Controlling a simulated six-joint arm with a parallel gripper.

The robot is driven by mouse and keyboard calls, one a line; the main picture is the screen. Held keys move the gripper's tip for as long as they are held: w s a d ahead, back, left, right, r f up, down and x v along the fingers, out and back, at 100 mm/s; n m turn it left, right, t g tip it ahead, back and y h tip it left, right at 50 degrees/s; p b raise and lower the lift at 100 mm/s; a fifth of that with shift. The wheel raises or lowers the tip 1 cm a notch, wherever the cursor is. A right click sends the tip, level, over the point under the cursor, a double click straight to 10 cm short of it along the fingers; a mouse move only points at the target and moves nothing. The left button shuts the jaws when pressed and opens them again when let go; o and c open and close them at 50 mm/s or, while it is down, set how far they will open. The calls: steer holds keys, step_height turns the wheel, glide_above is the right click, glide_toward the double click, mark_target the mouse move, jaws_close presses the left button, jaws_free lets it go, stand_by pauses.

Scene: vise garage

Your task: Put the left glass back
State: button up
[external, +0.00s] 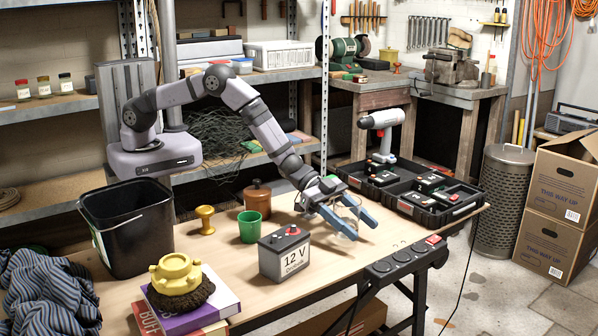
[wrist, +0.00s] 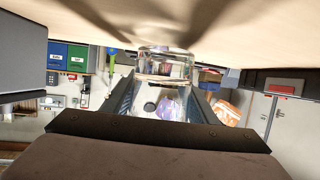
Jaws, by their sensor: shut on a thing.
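A clear glass (external: 346,230) is between the blue fingers of my gripper (external: 349,222), at the right part of the workbench in the external view. The fingers partly cover it. In the wrist view the glass (wrist: 166,68) stands out between the two dark fingers of my gripper (wrist: 163,103), with its far end close to the wooden surface at the top of the picture. The gripper is shut on the glass. I cannot tell whether the glass touches the bench. I cannot clearly make out a second glass.
A 12 V battery (external: 284,254), green cup (external: 250,227), brown pot (external: 257,197) and yellow knob-like piece (external: 205,219) stand left of the gripper. An open black tool case (external: 425,217) is behind right.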

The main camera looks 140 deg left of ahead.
steer(key=shift+w+f, duration=0.2)
steer(key=shift+f, duration=0.35)
steer(key=shift+f, duration=0.25)
steer(key=o, duration=1.4)
steer(key=shift+c, duration=0.2)
steer(key=shift+r, duration=0.1)
steer(key=shift+r, duration=0.15)
steer(key=v, duration=1.2)
steer(key=shift+s, duration=0.1)
